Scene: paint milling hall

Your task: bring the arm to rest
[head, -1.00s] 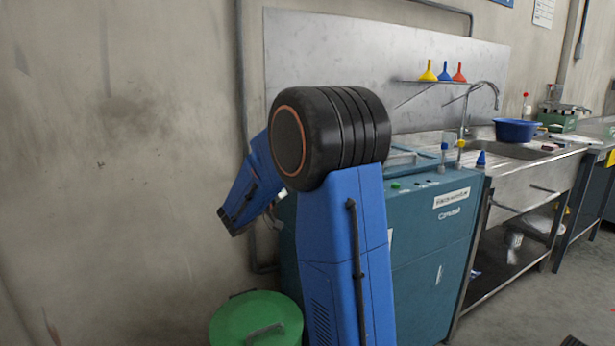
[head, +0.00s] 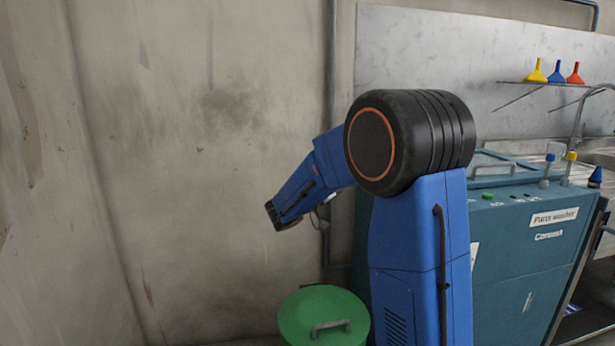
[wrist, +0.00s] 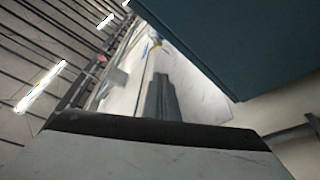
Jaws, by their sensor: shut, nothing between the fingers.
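My blue arm stands in the middle of the head view, with a large black joint at the top. From that joint the forearm slopes down to the left, in front of the bare wall. My gripper (wrist: 161,82) shows in the wrist view as a narrow dark grey shape with its fingers together and nothing between them. In the head view the gripper cannot be made out clearly; a small pale part shows behind the forearm.
A teal parts washer (head: 528,240) stands right of and behind my arm. A green lidded bin (head: 318,308) sits low against the wall. Yellow, blue and red funnels (head: 556,72) stand on a shelf. The left side shows only bare wall (head: 180,180).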

